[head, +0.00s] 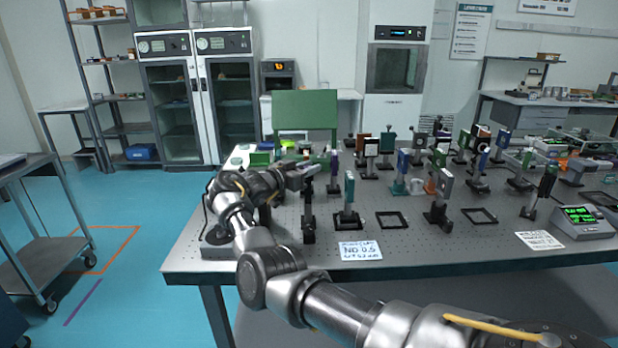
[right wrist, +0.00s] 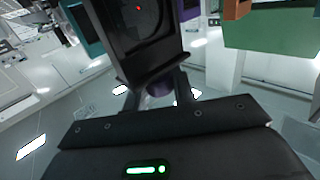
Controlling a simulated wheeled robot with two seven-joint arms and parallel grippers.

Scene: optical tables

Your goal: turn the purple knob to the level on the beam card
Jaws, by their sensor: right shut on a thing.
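A dark mount (right wrist: 143,40) with a small red dot is just beyond the knob. In the head view my right gripper (head: 308,171) is at the left part of the optical table, and I cannot make out the knob there. The white beam card (head: 360,251) lies at the table's front edge and reads ND 0.5, with smaller lines too small to read. My left gripper is not in view.
The optical table (head: 400,255) holds several posts and mounts, close by on the right of the gripper. A green panel (head: 306,110) stands behind. A meter with a green display (head: 582,221) and a second card (head: 539,240) are at the right. The front strip is mostly clear.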

